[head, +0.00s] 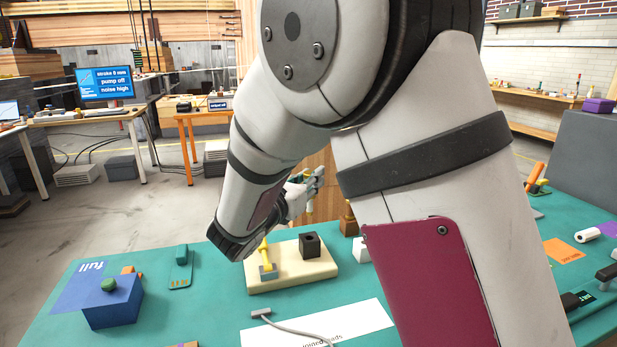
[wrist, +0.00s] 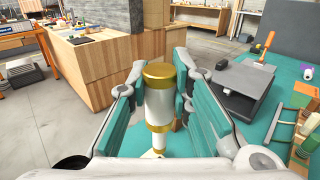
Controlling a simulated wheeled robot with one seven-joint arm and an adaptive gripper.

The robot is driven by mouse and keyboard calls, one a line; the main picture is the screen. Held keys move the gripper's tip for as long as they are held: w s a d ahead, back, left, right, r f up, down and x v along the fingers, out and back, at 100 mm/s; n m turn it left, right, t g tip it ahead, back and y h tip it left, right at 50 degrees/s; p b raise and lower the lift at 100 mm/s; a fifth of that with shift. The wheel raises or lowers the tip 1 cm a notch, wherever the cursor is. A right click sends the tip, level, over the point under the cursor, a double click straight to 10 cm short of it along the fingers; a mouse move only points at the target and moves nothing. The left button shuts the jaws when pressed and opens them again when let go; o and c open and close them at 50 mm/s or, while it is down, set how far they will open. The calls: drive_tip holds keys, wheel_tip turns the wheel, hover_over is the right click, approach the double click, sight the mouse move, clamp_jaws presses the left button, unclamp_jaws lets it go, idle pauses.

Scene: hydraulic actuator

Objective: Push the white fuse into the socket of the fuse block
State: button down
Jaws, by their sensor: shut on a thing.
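My gripper (wrist: 158,105) is shut on the white fuse (wrist: 157,100), a white cylinder with gold caps, held between its two teal-padded fingers. A narrower pale part shows below the fuse's lower cap; I cannot tell whether it touches anything. In the head view my gripper (head: 312,182) is partly hidden behind my arm, above the back of the green bench. A cream board (head: 322,271) below it bears a black block with a square opening (head: 309,244) and a yellow-handled part (head: 265,255). I cannot tell which part is the fuse block; its socket is not clearly seen.
A blue box (head: 112,303) with a green knob stands at the front left, near a small green part (head: 181,262). A white sheet (head: 330,325) and a grey cable (head: 295,328) lie in front of the board. My arm hides much of the bench's right side.

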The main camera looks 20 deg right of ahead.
sight(308, 214)
drive_tip(key=shift+f, duration=0.5)
drive_tip(key=shift+f+b, duration=2.45)
drive_tip(key=shift+f, duration=1.05)
drive_tip(key=shift+f, duration=0.35)
drive_tip(key=shift+f+b, duration=0.8)
drive_tip(key=shift+f, duration=0.05)
drive_tip(key=c, duration=1.4)
unclamp_jaws()
drive_tip(key=shift+o, duration=0.4)
drive_tip(key=o, duration=0.6)
drive_tip(key=shift+c, duration=0.2)
